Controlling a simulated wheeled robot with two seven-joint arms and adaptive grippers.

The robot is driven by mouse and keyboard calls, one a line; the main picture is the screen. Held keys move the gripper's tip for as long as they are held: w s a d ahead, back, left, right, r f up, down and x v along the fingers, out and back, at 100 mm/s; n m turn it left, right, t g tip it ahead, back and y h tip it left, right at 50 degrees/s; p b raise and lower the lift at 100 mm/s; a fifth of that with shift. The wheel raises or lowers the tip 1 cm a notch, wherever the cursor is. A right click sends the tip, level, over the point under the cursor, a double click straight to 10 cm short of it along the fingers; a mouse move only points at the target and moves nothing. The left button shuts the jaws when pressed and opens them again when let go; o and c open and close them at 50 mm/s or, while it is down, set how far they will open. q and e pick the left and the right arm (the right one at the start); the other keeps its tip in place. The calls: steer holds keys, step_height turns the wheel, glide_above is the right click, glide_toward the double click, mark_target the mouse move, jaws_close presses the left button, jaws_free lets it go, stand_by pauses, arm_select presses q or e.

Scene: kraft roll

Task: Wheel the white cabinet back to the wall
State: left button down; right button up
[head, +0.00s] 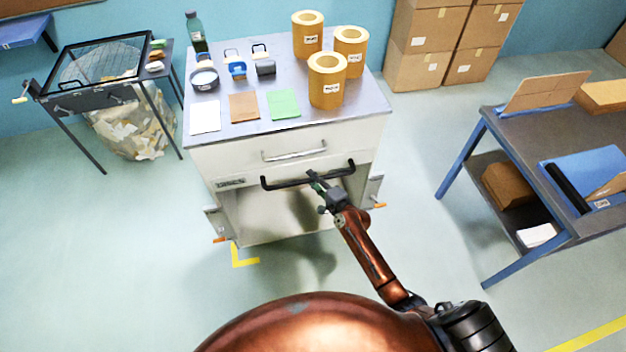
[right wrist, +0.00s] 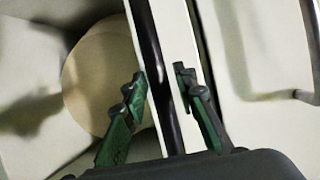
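The white cabinet (head: 290,160) stands in the middle of the head view, with a grey top, a drawer with a silver handle, and an open lower compartment. A black push bar (head: 285,182) runs across its front below the drawer. My right gripper (head: 317,182) is at the bar, right of its middle. In the right wrist view the black bar (right wrist: 157,60) passes between the green-and-black fingers. A gap shows beside the right fingertip, so the gripper (right wrist: 161,78) is open around the bar. My left gripper is not in view.
Yellow rolls (head: 327,82), a green bottle (head: 196,34) and small items stand on the cabinet. A mesh-topped stand (head: 100,85) is at left, cartons (head: 425,55) by the blue wall at back right, and a blue-legged table (head: 520,140) at right. A yellow floor corner mark (head: 240,262) shows at the cabinet's front left.

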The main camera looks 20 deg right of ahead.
jaws_close()
stand_by(0.6)
